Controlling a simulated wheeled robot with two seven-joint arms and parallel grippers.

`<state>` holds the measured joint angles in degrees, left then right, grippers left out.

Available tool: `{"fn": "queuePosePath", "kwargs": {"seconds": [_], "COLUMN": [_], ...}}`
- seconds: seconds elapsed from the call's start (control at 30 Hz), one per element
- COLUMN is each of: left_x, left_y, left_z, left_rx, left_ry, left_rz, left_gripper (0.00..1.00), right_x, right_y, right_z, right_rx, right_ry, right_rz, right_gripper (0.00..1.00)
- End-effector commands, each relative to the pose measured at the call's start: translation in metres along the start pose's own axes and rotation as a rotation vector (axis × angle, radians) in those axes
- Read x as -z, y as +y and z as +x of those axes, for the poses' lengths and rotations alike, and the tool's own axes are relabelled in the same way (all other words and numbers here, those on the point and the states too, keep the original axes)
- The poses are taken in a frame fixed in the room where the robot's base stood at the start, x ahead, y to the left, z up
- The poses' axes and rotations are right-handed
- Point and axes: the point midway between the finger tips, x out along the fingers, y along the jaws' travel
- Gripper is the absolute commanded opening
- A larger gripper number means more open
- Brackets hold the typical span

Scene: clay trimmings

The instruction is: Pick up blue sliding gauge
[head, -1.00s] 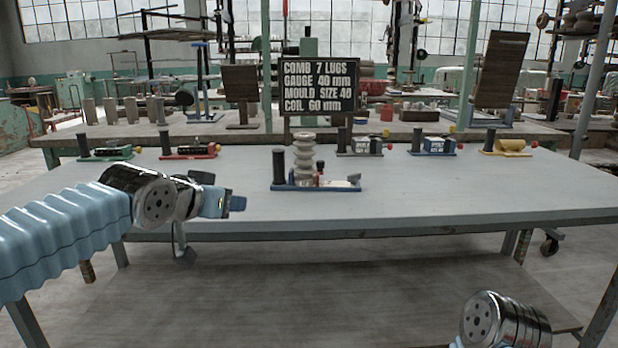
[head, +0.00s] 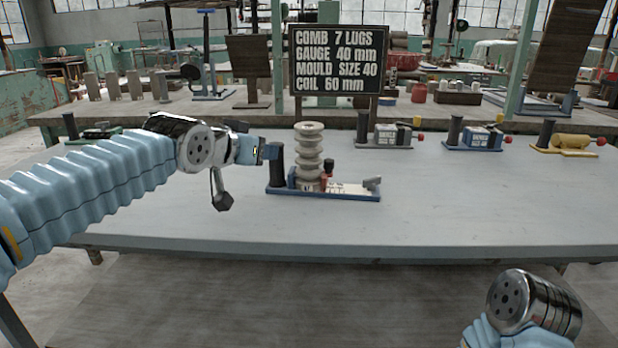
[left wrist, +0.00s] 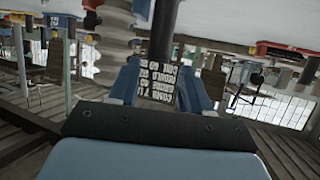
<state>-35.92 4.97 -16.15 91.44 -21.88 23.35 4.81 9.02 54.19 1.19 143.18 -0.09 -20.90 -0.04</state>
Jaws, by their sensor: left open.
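The blue sliding gauge (head: 350,194) lies on the grey table in the head view. It has a long blue base, a dark upright post (head: 277,170) at its left end and a pale scale plate. A ribbed grey-beige stack (head: 309,150) stands upright at it, with a small red and black knob beside the stack. My left gripper (head: 268,152) is at the post's upper part, coming from the left. In the left wrist view its two blue fingers (left wrist: 160,75) are apart, with the dark post (left wrist: 165,28) between their tips. Contact cannot be told. My right gripper is out of view.
The grey table (head: 440,215) is clear in front and right of the gauge. Behind stand a grey device (head: 385,137), another blue-based one (head: 478,137) and a yellow one (head: 570,142). A black sign (head: 338,60) stands behind the gauge. A green device (head: 95,132) is partly behind my left arm.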

Motion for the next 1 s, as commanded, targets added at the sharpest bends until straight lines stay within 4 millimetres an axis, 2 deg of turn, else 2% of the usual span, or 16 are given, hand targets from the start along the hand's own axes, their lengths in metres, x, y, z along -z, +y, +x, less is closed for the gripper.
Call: {"fn": "queuePosePath", "kwargs": {"seconds": [0.1, 0.37, 0.6, 0.87, 0.9, 1.0], "left_x": [0.001, -0.001, -0.003, -0.004, -0.004, -0.004], "left_y": [-0.001, 0.0, 0.001, 0.001, 0.001, 0.001], "left_z": [0.022, 0.047, 0.083, 0.088, 0.088, 0.088], "left_rx": [0.002, 0.001, 0.003, 0.001, 0.001, 0.001], "left_ry": [-0.002, -0.002, -0.001, 0.001, 0.001, 0.001], "left_rz": [0.001, 0.0, -0.001, 0.0, 0.0, -0.001], "left_gripper": [0.48, 0.48, 0.48, 0.48, 0.46, 0.31], "right_x": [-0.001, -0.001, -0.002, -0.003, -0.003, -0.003], "right_y": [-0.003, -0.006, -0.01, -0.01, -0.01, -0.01], "right_z": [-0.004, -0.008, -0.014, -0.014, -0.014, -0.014], "right_rx": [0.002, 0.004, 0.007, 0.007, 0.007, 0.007], "right_ry": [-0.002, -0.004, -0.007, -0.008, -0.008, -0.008], "right_rz": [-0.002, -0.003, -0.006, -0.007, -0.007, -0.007], "right_gripper": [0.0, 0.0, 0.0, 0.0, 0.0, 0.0]}}
